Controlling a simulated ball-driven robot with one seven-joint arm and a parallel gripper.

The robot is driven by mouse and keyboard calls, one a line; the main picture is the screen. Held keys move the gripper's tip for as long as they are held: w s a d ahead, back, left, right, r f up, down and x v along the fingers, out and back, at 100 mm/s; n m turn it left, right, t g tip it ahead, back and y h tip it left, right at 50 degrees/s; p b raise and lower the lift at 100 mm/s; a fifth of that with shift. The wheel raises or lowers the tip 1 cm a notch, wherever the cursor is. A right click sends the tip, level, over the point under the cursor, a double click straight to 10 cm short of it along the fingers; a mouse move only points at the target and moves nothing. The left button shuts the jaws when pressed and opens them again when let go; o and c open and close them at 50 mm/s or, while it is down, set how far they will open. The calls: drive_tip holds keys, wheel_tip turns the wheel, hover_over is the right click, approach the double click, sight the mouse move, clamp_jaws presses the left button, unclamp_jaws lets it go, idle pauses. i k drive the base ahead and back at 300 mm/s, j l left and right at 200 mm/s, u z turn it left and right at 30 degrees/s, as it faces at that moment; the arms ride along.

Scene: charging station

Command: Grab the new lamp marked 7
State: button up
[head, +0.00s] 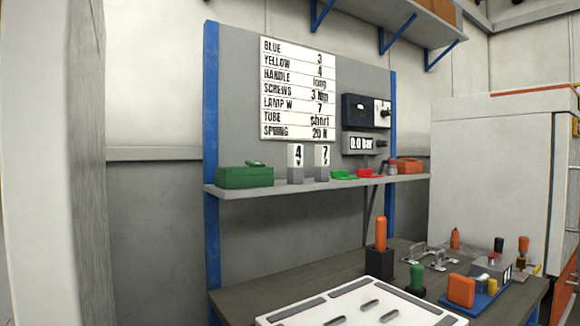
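The lamp marked 7 (322,160) stands upright on the shelf, a small block with a white upper part and a grey base. A similar lamp marked 4 (295,160) stands just left of it, with a small gap between them. A white sign (298,89) on the panel above lists "LAMP W 7" among other lines. My gripper is not in view, so its state does not show.
The grey shelf (230,191) also holds a green box (245,177), green and red small parts and an orange box (408,166). Below, the workbench (250,299) carries a white tray (300,310), an orange-handled tool (380,234) and a blue-based fixture (490,299). A white cabinet (490,170) stands right.

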sight(321, 151)
drive_tip(key=i+l+z, duration=0.1)
drive_tip(key=i+l, duration=0.15)
drive_tip(key=i, duration=0.15)
drive_tip(key=i+l+z, duration=0.1)
drive_tip(key=i+l, duration=0.15)
drive_tip(key=i, duration=0.2)
